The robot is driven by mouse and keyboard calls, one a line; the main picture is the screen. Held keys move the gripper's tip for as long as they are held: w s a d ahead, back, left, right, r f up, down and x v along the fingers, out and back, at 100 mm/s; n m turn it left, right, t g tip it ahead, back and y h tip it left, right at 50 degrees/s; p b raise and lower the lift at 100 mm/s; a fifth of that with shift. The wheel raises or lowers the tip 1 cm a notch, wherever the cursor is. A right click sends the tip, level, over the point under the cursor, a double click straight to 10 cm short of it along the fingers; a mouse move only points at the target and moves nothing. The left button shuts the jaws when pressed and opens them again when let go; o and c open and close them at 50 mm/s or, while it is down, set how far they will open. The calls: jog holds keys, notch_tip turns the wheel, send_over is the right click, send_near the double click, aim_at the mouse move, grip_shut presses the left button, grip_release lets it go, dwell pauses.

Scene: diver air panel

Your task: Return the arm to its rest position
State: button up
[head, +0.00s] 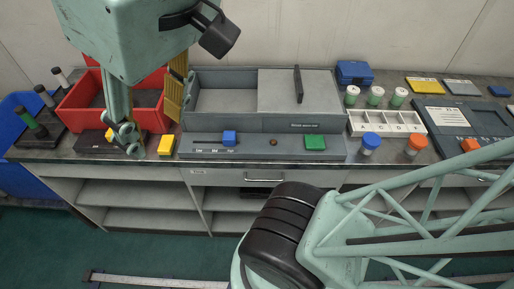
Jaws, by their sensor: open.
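My gripper (150,122) hangs down at the upper left of the head view, below a boxy teal arm link with a dark camera-like part on it. It is in front of the red bin (88,88) and above the left part of the bench. Its jaws are apart and I see nothing held between them. It hides part of the bin and of the bench surface behind it.
A grey panel (262,147) bears a blue slider knob (229,138) and a green button (315,142). A yellow block (166,145) is left of it. A white compartment tray (387,123), several jars and a dark case (463,116) stand right.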

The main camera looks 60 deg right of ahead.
jog(key=shift+s+f+b, duration=0.2)
jog(key=shift+f+b, duration=0.8)
jog(key=shift+f, duration=0.65)
